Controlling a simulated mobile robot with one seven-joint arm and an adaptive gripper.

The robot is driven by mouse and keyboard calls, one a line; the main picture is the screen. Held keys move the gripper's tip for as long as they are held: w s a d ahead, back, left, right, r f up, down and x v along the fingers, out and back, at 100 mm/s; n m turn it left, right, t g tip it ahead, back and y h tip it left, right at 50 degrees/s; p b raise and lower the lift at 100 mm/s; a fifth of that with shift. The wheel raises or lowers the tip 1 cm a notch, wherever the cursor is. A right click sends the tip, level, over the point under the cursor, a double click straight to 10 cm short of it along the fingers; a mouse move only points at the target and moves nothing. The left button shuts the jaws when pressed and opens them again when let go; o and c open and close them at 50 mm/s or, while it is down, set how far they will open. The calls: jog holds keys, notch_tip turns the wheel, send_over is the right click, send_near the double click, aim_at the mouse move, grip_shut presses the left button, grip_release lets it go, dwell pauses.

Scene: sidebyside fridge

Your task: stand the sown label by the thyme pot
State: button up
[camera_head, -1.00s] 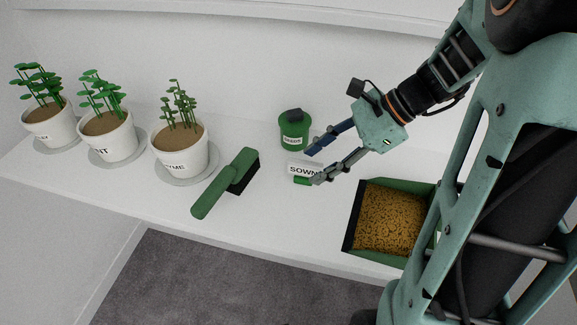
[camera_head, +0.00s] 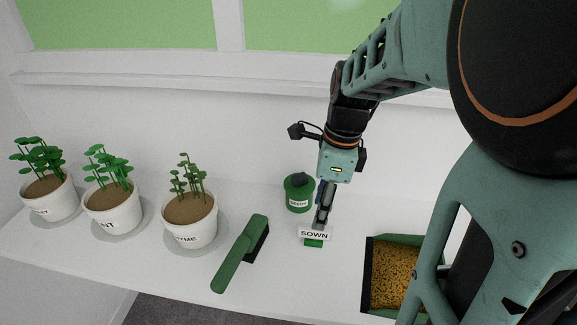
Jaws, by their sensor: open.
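The sown label (camera_head: 314,234) is a small white sign reading SOWN on a green foot, standing on the white shelf. The thyme pot (camera_head: 190,222) is a white pot with a leafy plant on a grey saucer, third from the left; its label is partly turned away. My gripper (camera_head: 321,222) points down right behind the sown label. Its fingers are seen edge-on, and the fingertips are partly hidden by the label. The gripper is open; I cannot tell whether the fingers touch the label.
A green brush (camera_head: 238,256) lies between the thyme pot and the label. A green seeds tin (camera_head: 299,193) stands behind the label. A green tray of brown grains (camera_head: 392,275) is at the right. Two more potted plants stand at the left, the middle one a mint pot (camera_head: 113,213).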

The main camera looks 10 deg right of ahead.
aim_at(314, 237)
jog(key=f, duration=0.5)
jog(key=a+f, duration=0.1)
jog(key=f, duration=0.2)
jog(key=shift+f+b, duration=0.35)
grip_shut()
jog(key=shift+d+r, duration=0.1)
jog(key=shift+r, duration=0.1)
